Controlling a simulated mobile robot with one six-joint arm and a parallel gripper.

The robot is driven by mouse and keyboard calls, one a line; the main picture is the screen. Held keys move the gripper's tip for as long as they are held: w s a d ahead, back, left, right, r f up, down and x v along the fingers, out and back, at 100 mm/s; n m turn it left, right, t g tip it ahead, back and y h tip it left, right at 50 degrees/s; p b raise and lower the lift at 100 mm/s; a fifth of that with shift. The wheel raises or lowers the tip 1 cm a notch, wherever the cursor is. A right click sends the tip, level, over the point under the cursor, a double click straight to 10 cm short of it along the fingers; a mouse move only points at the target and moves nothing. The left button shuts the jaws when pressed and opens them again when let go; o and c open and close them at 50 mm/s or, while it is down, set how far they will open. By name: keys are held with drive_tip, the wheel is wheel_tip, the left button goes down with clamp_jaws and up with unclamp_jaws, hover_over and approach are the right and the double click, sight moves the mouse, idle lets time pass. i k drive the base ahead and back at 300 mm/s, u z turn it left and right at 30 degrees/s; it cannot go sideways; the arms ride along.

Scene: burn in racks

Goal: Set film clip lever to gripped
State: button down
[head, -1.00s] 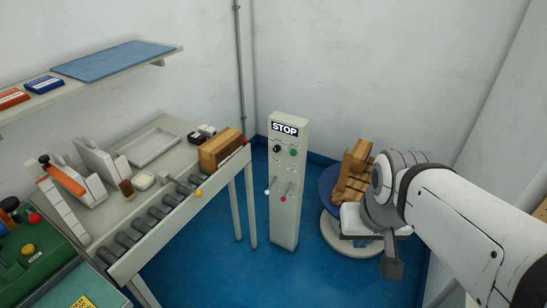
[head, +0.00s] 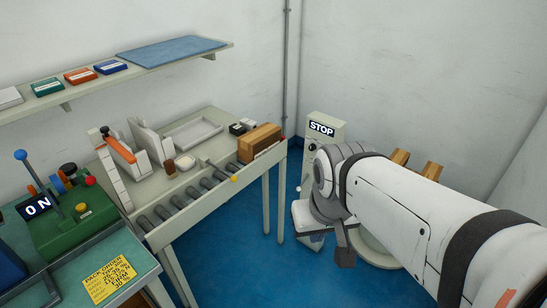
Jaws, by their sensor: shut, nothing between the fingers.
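No part is labelled as the film clip lever, so I cannot tell for sure which one it is. A lever with an orange handle (head: 119,148) slants on a pale stand at the left end of the roller bench. A blue-knobbed lever (head: 21,155) stands on the green machine (head: 75,228) at the far left, beside an "ON" sign. My gripper (head: 345,258) hangs from my arm on the right, shut and empty, in front of the grey STOP post (head: 326,131). It is well apart from both levers.
The roller bench (head: 205,207) carries a wooden block (head: 260,143), a pale tray (head: 193,133) and small items. A shelf (head: 215,59) with coloured boxes runs along the wall. A round stool with wooden pieces (head: 431,170) is partly behind my arm. Blue floor is clear before the bench.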

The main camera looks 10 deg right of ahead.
sight(299, 189)
drive_tip(key=i, duration=1)
drive_tip(key=u, duration=0.05)
